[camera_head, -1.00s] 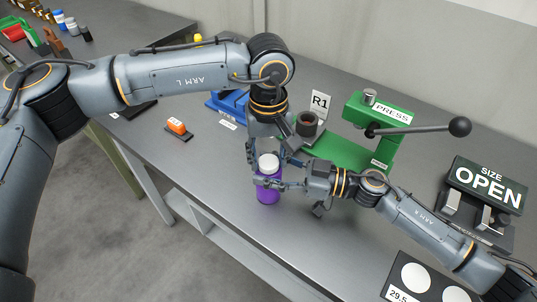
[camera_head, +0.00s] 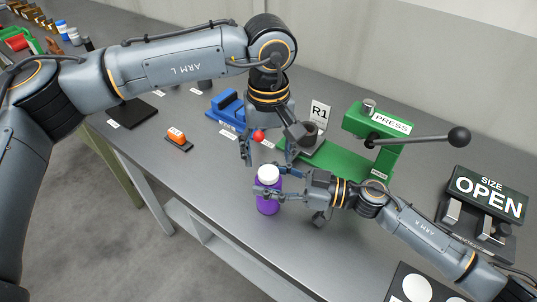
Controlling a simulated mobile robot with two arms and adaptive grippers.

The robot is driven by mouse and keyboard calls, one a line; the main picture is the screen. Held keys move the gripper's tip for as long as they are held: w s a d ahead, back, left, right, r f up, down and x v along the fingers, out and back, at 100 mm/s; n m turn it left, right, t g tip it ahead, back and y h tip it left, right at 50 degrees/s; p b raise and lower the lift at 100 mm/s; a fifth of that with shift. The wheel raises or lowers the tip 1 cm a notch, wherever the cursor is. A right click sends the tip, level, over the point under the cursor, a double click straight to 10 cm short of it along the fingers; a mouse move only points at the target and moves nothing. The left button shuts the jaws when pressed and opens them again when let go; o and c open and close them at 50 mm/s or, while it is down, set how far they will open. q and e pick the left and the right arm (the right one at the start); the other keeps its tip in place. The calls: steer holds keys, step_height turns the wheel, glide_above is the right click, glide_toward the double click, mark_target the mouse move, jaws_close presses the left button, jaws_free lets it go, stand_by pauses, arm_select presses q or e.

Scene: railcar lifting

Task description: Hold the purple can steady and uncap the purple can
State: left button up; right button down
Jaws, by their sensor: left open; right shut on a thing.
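The purple can (camera_head: 268,206) stands upright on the grey workbench, near its front edge, in the head view. A white cap (camera_head: 268,173) sits on its top. My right gripper (camera_head: 268,192) comes in from the right and is shut around the upper part of the can. My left gripper (camera_head: 264,158) points down just above and behind the cap, its fingers spread and nothing between them that I can make out. Whether its fingertips touch the cap is hard to tell.
Behind stand a green press (camera_head: 372,140) with a long lever, a blue fixture (camera_head: 228,105) and an R1 sign (camera_head: 320,113). A SIZE OPEN device (camera_head: 487,195) stands right. The bench (camera_head: 225,180) left of the can is clear.

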steer(key=shift+c, duration=2.4)
jaws_free()
steer(key=shift+d, duration=0.15)
